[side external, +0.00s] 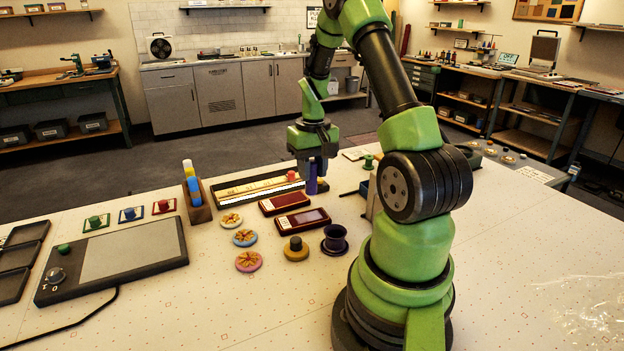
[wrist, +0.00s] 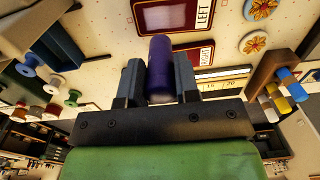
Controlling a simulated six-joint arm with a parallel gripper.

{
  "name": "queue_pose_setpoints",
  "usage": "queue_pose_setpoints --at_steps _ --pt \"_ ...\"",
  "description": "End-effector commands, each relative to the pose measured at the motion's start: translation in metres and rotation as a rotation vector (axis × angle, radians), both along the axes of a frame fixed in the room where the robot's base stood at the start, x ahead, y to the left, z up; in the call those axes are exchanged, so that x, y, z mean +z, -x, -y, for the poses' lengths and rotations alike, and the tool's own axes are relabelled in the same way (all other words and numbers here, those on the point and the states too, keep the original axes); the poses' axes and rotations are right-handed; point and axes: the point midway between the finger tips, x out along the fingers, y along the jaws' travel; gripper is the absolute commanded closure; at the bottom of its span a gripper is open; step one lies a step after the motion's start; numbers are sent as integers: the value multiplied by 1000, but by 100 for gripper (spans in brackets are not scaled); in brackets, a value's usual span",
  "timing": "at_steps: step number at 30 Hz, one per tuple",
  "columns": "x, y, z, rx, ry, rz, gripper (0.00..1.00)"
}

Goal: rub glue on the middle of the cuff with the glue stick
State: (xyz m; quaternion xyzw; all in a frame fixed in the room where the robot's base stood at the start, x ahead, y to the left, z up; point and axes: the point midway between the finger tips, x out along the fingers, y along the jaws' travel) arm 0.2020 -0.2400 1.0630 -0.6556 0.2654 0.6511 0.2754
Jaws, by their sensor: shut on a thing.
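My gripper (side external: 314,164) points down with its fingers shut on a purple stick (side external: 312,186), which looks like the glue stick. The stick (wrist: 160,68) also shows between the two fingers in the wrist view. It hangs upright by the right end of a long dark tray (side external: 222,202). A pale cream strip (side external: 252,187) with a white ruled edge lies in that tray; it may be the cuff, but I cannot tell for sure. Whether the stick's lower end touches anything is unclear. A small red piece (side external: 291,175) stands at the tray's right part.
Two dark red pads (side external: 282,203) lie in front of the tray; the wrist view shows LEFT and RIGHT labels. A wooden rack (side external: 200,214) with coloured sticks stands left. Decorated discs (side external: 245,238), a dark cup (side external: 335,239) and a flat tablet (side external: 130,250) lie nearer.

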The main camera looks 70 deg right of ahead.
Motion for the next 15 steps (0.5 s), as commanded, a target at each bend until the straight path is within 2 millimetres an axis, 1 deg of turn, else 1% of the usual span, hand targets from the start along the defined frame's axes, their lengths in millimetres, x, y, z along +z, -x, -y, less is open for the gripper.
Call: queue_pose_setpoints --at_steps 3,7,15 --pt "12 -1 1 -1 3 3 94" --pt "20 0 0 0 2 2 94" --pt "22 0 0 0 0 0 94"
